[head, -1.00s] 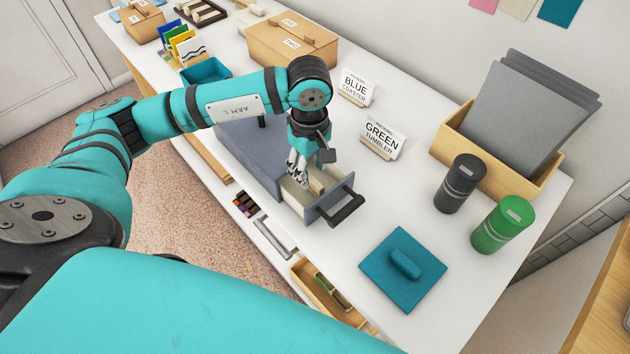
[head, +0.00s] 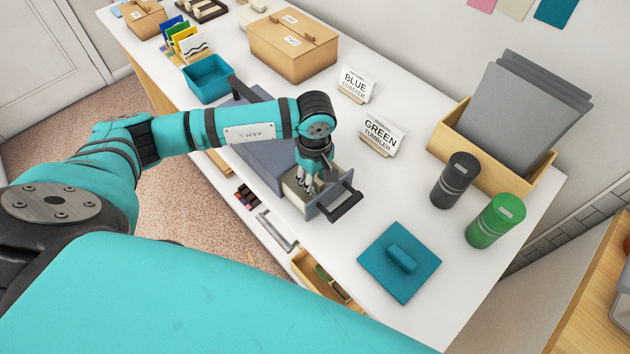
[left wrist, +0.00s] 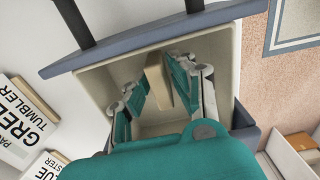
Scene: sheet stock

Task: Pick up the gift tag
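A tan, thin piece (left wrist: 157,82), which looks like the gift tag, stands in the open drawer (left wrist: 225,62) in the left wrist view. My left gripper (head: 309,187) points down inside that drawer in the head view. In the left wrist view its two fingers (left wrist: 150,88) are apart, with the tan piece between them. The piece is close to the right-hand finger; I cannot tell whether they touch. In the head view the gripper hides most of the drawer's inside. My right gripper is not in view.
The drawer belongs to a grey-blue cabinet (head: 262,155) on the white table (head: 420,185). A teal lid (head: 381,277), a black tumbler (head: 454,182) and a green tumbler (head: 495,222) stand to the right. Name cards (head: 381,134) stand behind.

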